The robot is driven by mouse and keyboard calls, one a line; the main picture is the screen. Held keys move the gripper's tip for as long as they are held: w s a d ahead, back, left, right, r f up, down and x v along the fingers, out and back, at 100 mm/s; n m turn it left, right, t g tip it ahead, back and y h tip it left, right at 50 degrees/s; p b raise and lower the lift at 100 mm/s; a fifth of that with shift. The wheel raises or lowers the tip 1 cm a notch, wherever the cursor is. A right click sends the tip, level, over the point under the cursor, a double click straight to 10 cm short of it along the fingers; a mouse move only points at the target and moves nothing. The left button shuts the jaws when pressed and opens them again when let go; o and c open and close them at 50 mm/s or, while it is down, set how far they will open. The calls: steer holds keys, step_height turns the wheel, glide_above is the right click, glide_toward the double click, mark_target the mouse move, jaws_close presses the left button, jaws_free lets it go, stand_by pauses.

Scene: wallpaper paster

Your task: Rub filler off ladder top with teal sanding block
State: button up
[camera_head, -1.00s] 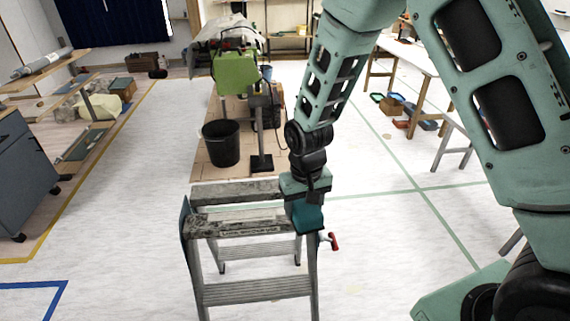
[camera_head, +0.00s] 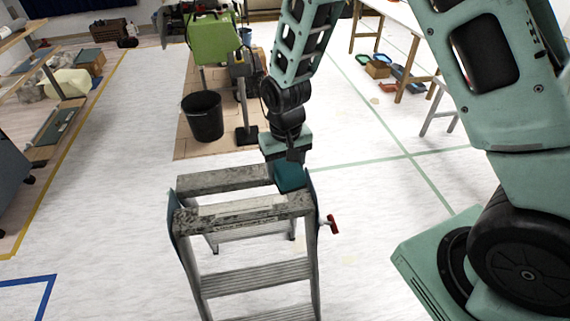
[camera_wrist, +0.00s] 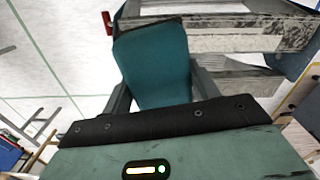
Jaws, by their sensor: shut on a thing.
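The ladder (camera_head: 255,272) is a grey metal stepladder standing on the floor. Its top (camera_head: 243,209) has two worn, stained rails with a gap between them; the rails also show in the wrist view (camera_wrist: 215,38). My gripper (camera_head: 287,160) points down at the right end of the ladder top. It is shut on the teal sanding block (camera_wrist: 153,65), which also shows below the gripper in the head view (camera_head: 290,177). The block is at the right end of the rails; I cannot tell whether it touches them. Pale and dark patches mark the rails; which is filler is unclear.
A red-handled part (camera_head: 332,223) sticks out at the ladder's right side. Behind the ladder are a black bucket (camera_head: 203,117) and a green machine (camera_head: 211,40) on brown sheeting. A wooden shelf rack (camera_head: 50,130) stands left. The floor around the ladder is mostly clear.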

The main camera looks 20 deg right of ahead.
steer(key=shift+f+b, duration=2.25)
steer(key=shift+f, duration=1)
